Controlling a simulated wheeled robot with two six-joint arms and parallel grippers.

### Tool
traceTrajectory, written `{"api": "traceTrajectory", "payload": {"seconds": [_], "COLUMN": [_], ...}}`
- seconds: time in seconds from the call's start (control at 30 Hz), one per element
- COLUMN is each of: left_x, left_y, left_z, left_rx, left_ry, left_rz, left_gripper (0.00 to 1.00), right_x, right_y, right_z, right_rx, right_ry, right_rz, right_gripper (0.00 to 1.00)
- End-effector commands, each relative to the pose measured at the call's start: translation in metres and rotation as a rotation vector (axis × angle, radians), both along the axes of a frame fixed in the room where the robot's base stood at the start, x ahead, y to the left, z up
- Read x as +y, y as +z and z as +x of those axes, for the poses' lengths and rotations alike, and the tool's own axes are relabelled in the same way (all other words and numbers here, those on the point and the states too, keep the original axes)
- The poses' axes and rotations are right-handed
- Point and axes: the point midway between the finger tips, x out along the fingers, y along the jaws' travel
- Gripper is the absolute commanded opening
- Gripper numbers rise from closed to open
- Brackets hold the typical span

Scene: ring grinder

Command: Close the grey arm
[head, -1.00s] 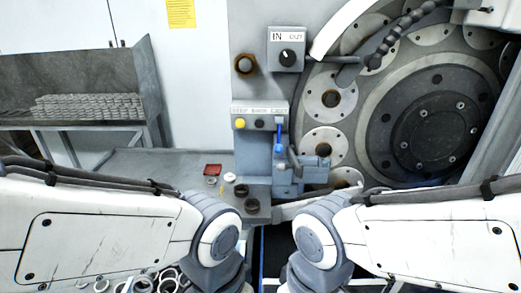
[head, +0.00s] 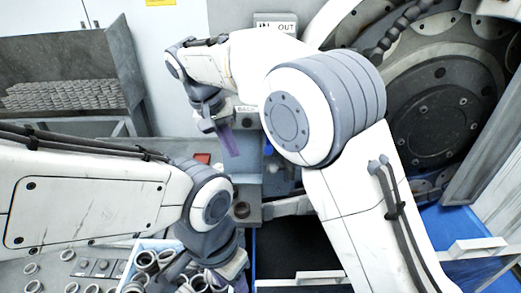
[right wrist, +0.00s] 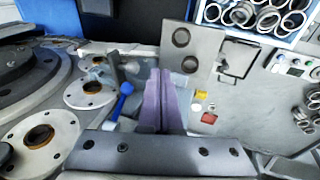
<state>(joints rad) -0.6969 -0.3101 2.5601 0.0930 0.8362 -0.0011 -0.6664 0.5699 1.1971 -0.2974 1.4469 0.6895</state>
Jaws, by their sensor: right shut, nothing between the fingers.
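A light grey bar (head: 288,206), which looks like the grey arm, runs beside the grinder's ring plate in the head view. It also shows in the right wrist view (right wrist: 128,48), with a small grey upright lever (right wrist: 113,70) near it. Whether the arm is open or closed I cannot tell. My right gripper (head: 232,146) points down in front of the control block, its purple fingers shut and empty. In the right wrist view the fingers (right wrist: 161,75) lie right of the blue handle (right wrist: 126,89). My left gripper (head: 222,284) is low, by the ring crate, its fingertips mostly hidden.
The grinder's large round plate (head: 432,125) stands at the right. A crate (head: 128,262) of metal rings is at the lower left. My right forearm hides much of the control block.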

Motion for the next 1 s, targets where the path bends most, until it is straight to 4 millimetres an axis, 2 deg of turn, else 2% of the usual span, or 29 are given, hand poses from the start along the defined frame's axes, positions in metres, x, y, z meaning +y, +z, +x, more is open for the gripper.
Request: {"api": "traceTrajectory", "payload": {"seconds": [0.03, 0.1, 0.2, 0.3, 0.5, 0.67, 0.77, 1.0], "left_x": [0.0, 0.0, 0.0, 0.0, 0.0, 0.0, 0.0, 0.0], "left_y": [0.007, 0.012, 0.017, 0.02, 0.022, 0.017, 0.012, 0.02], "left_z": [0.0, 0.0, 0.0, 0.0, 0.0, 0.0, 0.0, 0.0], "left_rx": [0.0, 0.0, 0.0, 0.0, 0.0, 0.0, 0.0, 0.0], "left_ry": [0.0, 0.0, -0.001, -0.001, -0.001, 0.0, 0.0, 0.0], "left_rz": [0.0, 0.0, 0.0, 0.0, 0.0, 0.0, 0.0, 0.0], "left_gripper": [0.5, 0.5, 0.5, 0.5, 0.5, 0.5, 0.5, 0.5], "right_x": [0.006, 0.009, 0.011, 0.011, 0.008, 0.002, -0.004, -0.025], "right_y": [0.003, 0.005, 0.005, 0.005, 0.002, -0.008, -0.02, -0.056], "right_z": [0.019, 0.038, 0.058, 0.07, 0.078, 0.081, 0.082, 0.09], "right_rx": [-0.028, -0.068, -0.124, -0.168, -0.211, -0.215, -0.213, -0.211], "right_ry": [-0.057, -0.143, -0.253, -0.34, -0.427, -0.435, -0.433, -0.433], "right_rz": [-0.022, -0.052, -0.086, -0.107, -0.125, -0.128, -0.128, -0.13], "right_gripper": [0.0, 0.0, 0.0, 0.0, 0.0, 0.0, 0.0, 0.0]}}
